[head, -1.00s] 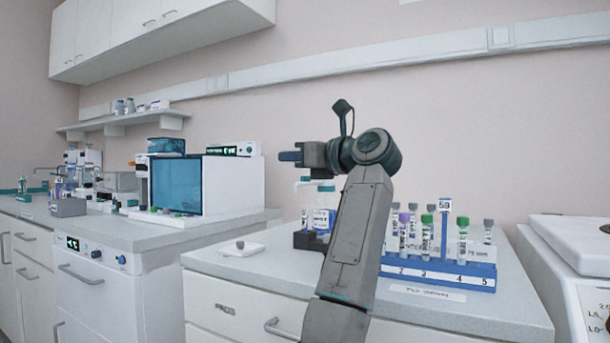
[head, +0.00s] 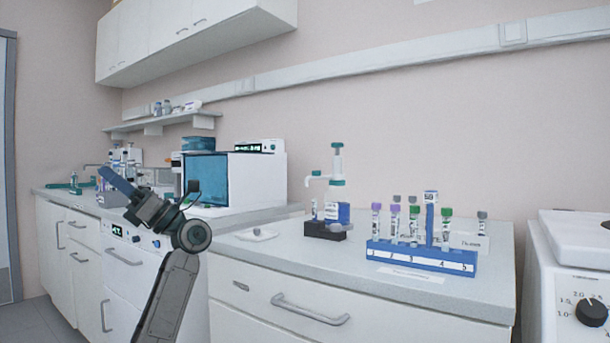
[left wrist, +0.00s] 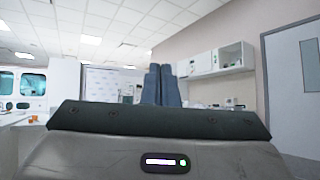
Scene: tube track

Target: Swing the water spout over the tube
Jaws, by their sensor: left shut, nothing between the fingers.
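A dispenser bottle (head: 337,214) with a blue-and-white label and teal collar and cap stands on the right counter. Its white water spout (head: 318,180) reaches out to the left, with the tip bent down. A small tube (head: 315,210) stands upright in a black block (head: 325,232) in front of the bottle. The spout's tip appears above and slightly left of this tube; exact alignment in depth I cannot tell. My left gripper (head: 108,179) is shut and empty, far left of the dispenser. Its closed fingers show in the left wrist view (left wrist: 162,85). My right gripper is not in view.
A blue rack (head: 420,256) with several capped tubes stands right of the black block. A small white dish (head: 257,235) lies left of it. A white device with a dark blue front (head: 207,180) stands on the left counter. Drawer handles (head: 310,312) stick out in front.

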